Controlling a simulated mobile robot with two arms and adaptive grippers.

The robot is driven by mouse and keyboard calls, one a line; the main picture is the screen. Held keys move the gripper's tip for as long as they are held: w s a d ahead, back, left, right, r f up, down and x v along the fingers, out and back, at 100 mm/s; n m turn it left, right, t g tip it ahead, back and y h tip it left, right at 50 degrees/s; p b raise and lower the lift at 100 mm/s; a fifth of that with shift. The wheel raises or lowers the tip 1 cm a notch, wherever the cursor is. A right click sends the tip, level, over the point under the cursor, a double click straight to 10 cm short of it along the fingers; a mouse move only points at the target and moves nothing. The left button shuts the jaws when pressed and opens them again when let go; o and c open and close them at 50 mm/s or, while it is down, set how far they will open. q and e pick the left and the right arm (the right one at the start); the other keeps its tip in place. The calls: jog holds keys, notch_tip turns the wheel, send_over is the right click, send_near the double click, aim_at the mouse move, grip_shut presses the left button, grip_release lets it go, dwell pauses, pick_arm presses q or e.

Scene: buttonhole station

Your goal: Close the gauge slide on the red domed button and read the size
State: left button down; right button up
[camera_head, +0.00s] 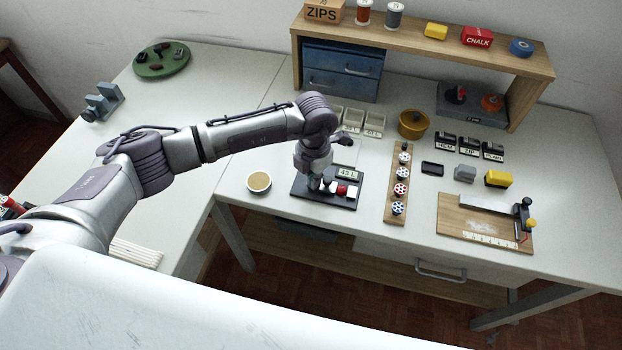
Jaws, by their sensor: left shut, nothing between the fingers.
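The button gauge has a black base (320,200) near the front edge of the table, left of the wooden strip. Its small display (348,172) seems to read "43 L". The red domed button (342,190) sits on the gauge between pale blocks, and I cannot tell if both touch it. My left gripper (316,184) is shut and empty, pointing down over the left part of the gauge, beside the button. It hides part of the slide, and contact with it is unclear. My right gripper is not in view.
A small bowl (259,182) stands left of the gauge. A wooden strip with spotted reels (397,215) stands to the right. Behind are pale trays (375,122), a mustard pot (412,124) and a wooden shelf (420,38). A cutting board (455,228) lies at the right.

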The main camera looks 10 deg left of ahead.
pick_arm(q)
jog(key=shift+a, duration=0.15)
dwell(0.7)
jog(key=shift+r, duration=0.1)
jog(key=shift+r+p, duration=2)
jog(key=shift+r, duration=1.45)
